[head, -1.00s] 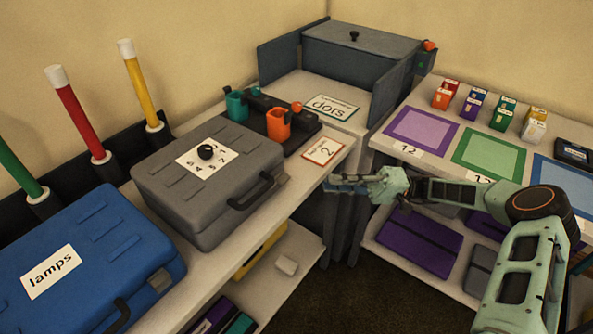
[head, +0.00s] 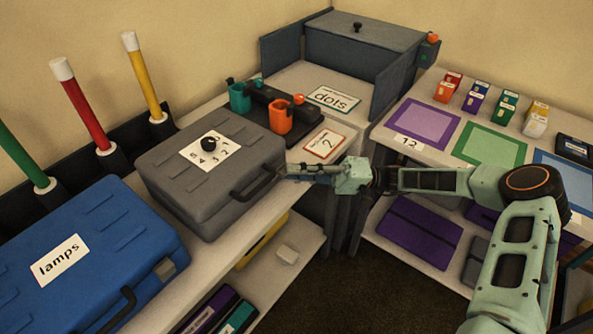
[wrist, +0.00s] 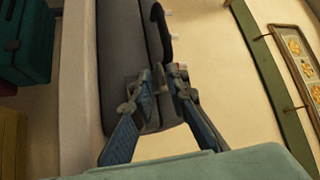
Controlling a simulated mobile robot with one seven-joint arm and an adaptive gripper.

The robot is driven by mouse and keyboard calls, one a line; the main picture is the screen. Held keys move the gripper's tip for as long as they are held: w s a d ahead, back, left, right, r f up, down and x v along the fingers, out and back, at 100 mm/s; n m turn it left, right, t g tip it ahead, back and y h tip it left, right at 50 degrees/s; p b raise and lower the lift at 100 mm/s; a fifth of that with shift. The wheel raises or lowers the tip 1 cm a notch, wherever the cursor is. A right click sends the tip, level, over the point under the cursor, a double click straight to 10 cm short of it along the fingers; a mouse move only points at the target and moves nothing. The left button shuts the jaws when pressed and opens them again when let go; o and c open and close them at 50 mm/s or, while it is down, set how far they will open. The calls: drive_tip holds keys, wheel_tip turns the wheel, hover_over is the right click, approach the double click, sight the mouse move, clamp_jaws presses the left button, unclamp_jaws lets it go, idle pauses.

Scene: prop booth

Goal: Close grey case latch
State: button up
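The grey case (head: 205,200) lies on the left counter with its lid down and a numbered label on top. Its dark handle (head: 256,183) is on the front side. My gripper (head: 284,173) is at the front right corner of the case, just right of the handle. In the wrist view, the fingertips (wrist: 166,74) are close together at the front of the grey case (wrist: 118,60), near the dark handle (wrist: 157,28). A small gap seems to show between them, and nothing is clearly held. The latch is not clearly visible; the fingers cover that area.
A blue case (head: 90,255) marked "lamps" lies at the left front. A dark stand (head: 262,100) with teal and orange cups stands behind the grey case. A red-edged card (head: 325,143) lies right of it. A white lower shelf (head: 275,268) is underneath.

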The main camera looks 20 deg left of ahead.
clamp_jaws()
drive_tip(key=shift+r, duration=0.1)
drive_tip(key=shift+w+a+r+m+t+h+p, duration=0.1)
drive_tip(key=shift+a+r+m+t+h+p, duration=0.2)
drive_tip(key=shift+r+m+p, duration=0.5)
drive_tip(key=shift+w+a+m+t+h+p, duration=0.1)
drive_tip(key=shift+a+m+t+h+p, duration=0.1)
drive_tip(key=shift+m+t+h+p, duration=0.55)
drive_tip(key=shift+w+a+m+p, duration=0.1)
drive_tip(key=shift+a+m+p, duration=0.2)
drive_tip(key=shift+p, duration=0.2)
